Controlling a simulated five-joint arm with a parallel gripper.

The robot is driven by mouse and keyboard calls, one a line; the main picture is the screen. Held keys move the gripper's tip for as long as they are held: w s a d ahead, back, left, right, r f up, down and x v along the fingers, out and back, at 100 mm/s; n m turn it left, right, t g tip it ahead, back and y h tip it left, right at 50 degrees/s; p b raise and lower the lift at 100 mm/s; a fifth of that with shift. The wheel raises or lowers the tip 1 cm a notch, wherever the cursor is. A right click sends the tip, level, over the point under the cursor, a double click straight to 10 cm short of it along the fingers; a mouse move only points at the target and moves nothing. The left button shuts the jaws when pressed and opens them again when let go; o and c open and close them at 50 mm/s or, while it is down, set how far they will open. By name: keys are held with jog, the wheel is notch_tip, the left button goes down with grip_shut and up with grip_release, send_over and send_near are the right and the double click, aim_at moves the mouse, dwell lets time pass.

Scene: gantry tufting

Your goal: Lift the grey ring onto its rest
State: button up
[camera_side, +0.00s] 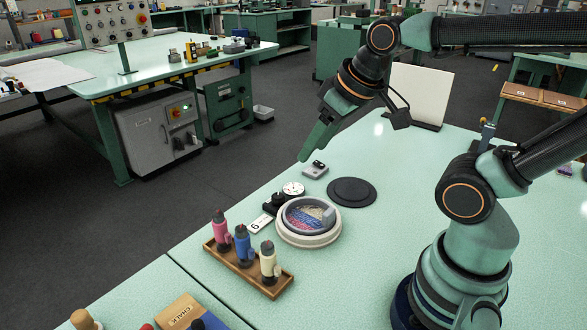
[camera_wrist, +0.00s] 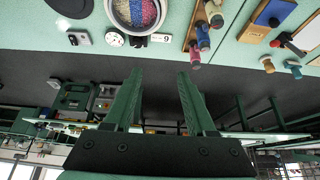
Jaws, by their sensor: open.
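A grey ring (camera_side: 289,214) sits around a patch of pink, blue and pale tufts on a round off-white base (camera_side: 308,241). In the wrist view the grey ring (camera_wrist: 112,12) is at the top edge, partly cut off. A flat dark round disc (camera_side: 352,191) lies behind and right of it; I cannot tell whether this is the rest. My gripper (camera_side: 305,157) is in the air above and behind the ring, pointing down and left. In the wrist view my gripper (camera_wrist: 160,74) has its two green fingers apart, with nothing between them.
A wooden rack (camera_side: 245,268) with pink, blue and cream bottles stands front left of the ring. A white dial (camera_side: 293,188), a card marked 6 (camera_side: 260,223) and a small grey block (camera_side: 315,170) lie close by. An upright white panel (camera_side: 418,94) stands behind. The right-hand tabletop is mostly clear.

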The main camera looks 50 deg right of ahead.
jog(key=m+g, duration=0.6)
jog(key=m, duration=1.2)
send_over(329, 211)
notch_tip(329, 211, down, 16)
jog(key=shift+w+r, duration=0.15)
jog(key=shift+s+f, duration=0.2)
jog(key=shift+f, duration=2.5)
jog(key=shift+c, duration=0.3)
grip_shut()
